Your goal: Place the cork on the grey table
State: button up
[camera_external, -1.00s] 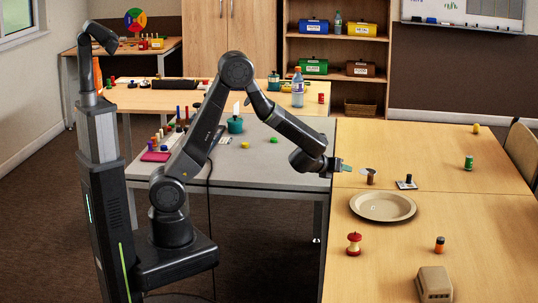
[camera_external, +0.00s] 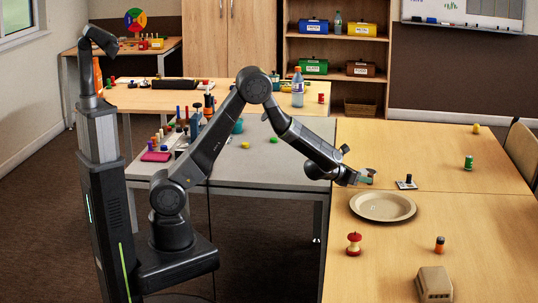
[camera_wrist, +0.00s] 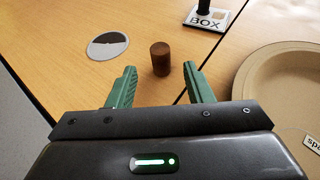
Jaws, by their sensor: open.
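The cork appears as a small dark brown upright cylinder (camera_wrist: 160,58) on the wooden table (camera_wrist: 100,22) in the wrist view. My gripper (camera_wrist: 157,80) is open, its green fingers on either side of the space just in front of the cork, with nothing between them. In the external view my gripper (camera_external: 364,179) is low over the left part of the wooden table (camera_external: 450,215) and hides most or all of the cork. The grey table (camera_external: 265,175) stands to the left, with a pale edge visible in the wrist view (camera_wrist: 18,125).
A beige plate (camera_external: 383,206) lies close to the right of my gripper. A small sign marked BOX (camera_wrist: 208,18) stands behind the cork, and a grey-white disc (camera_wrist: 108,45) lies left of it. Several items crowd the grey table's left side.

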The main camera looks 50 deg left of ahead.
jog(key=shift+p+x, duration=0.55)
jog(key=shift+x, duration=2.15)
jog(key=shift+r, duration=0.2)
grip_shut()
